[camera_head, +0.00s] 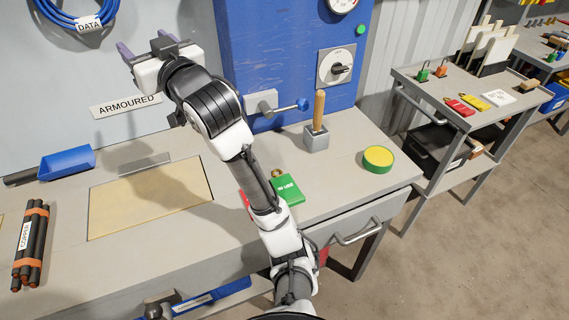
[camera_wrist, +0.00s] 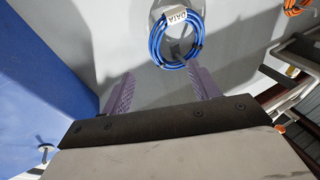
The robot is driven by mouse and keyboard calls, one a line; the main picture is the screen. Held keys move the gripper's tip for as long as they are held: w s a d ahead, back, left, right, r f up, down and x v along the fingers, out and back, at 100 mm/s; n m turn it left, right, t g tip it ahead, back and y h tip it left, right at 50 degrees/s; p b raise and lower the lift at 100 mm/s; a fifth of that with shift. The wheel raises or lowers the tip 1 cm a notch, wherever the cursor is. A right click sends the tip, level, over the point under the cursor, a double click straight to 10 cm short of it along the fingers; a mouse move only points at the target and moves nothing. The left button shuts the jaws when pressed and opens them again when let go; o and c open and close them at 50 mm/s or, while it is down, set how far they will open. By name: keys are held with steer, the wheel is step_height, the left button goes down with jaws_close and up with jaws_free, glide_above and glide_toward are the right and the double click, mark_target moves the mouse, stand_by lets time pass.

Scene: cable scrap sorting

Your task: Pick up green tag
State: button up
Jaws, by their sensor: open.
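The green tag (camera_head: 289,190), with white lettering that seems to read "IN USE", lies flat on the workbench right of my forearm. A small brass-coloured piece shows at its upper left edge. My forearm passes close to its left side and may cover part of it. My gripper (camera_head: 144,46) is raised high near the wall at upper left, well away from the tag. Its purple fingers are apart and empty. The wrist view shows the spread fingers (camera_wrist: 162,86) in front of the wall and a blue cable coil (camera_wrist: 176,38); the green tag is not in that view.
A red item (camera_head: 246,199) is partly hidden behind my forearm. A grey block with a wooden handle (camera_head: 319,112) and a green-yellow round tin (camera_head: 377,159) stand behind and right. Copper cables (camera_head: 31,246) and a blue scoop (camera_head: 67,163) lie left. A cart (camera_head: 433,90) holds red and yellow tags.

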step_height(320, 180, down, 2)
steer(key=w+d+g+h, duration=0.1)
steer(key=w+d+h, duration=0.1)
steer(key=m+g+h, duration=0.4)
steer(key=g+h, duration=0.8)
steer(key=g, duration=0.1)
glide_above(288, 190)
step_height(288, 190, down, 16)
steer(key=f, duration=0.3)
steer(key=f+b, duration=0.1)
steer(key=f, duration=0.3)
steer(key=shift+s+a+f, duration=0.1)
steer(key=shift+a+f, duration=0.05)
steer(key=shift+a, duration=0.05)
steer(key=shift+d+f, duration=0.15)
steer(key=shift+f, duration=2.95)
steer(key=c, duration=0.7)
